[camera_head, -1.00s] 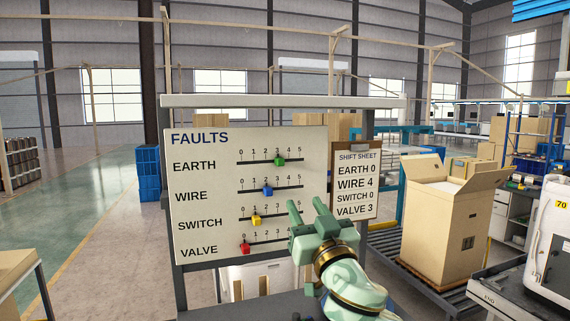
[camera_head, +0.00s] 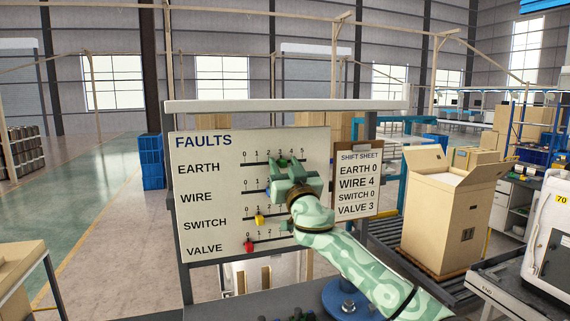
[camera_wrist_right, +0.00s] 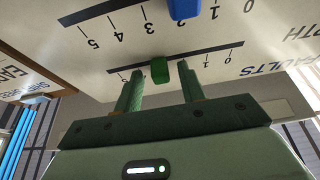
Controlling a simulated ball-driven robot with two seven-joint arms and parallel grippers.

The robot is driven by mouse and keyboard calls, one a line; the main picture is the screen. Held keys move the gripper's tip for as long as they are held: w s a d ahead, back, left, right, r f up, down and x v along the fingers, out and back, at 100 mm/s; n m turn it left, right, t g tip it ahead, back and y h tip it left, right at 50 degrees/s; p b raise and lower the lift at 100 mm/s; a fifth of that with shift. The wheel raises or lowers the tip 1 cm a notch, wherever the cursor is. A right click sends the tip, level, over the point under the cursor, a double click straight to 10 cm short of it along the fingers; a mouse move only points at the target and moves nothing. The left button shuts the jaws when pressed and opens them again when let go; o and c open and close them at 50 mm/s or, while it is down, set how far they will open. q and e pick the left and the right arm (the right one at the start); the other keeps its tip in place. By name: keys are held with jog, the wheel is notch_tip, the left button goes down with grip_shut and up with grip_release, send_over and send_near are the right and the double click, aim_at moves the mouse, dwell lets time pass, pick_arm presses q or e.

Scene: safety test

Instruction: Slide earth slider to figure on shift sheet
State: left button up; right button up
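The FAULTS board (camera_head: 200,170) stands upright ahead with rows EARTH, WIRE, SWITCH and VALVE, each scaled 0 to 5. The green earth slider (camera_head: 282,161) sits near 3 on the top row. The shift sheet (camera_head: 358,180) on a clipboard right of the board reads EARTH 0, WIRE 4, SWITCH 0, VALVE 3. My right gripper (camera_head: 284,171) is open at the earth row. In the right wrist view, which is upside down, its fingers (camera_wrist_right: 159,86) stand on either side of the green slider (camera_wrist_right: 159,70), with gaps visible. My left gripper is out of view.
The blue wire slider (camera_wrist_right: 184,9) is just below the earth row. The yellow switch slider (camera_head: 260,219) and red valve slider (camera_head: 249,246) are lower on the board. An open cardboard box (camera_head: 440,225) stands to the right on a roller conveyor.

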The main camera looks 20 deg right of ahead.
aim_at(242, 159)
jog(key=shift+r, duration=0.1)
grip_shut()
jog(key=a+b, duration=0.2)
jog(key=a, duration=0.2)
jog(key=a+b, duration=0.2)
jog(key=a, duration=0.3)
jog(key=shift+s+a+f, duration=0.1)
jog(key=shift+s+f, duration=0.1)
jog(key=shift+a, duration=0.2)
jog(key=shift+d+r, duration=0.1)
jog(key=shift+d, duration=0.1)
grip_release()
jog(key=shift+a, duration=0.35)
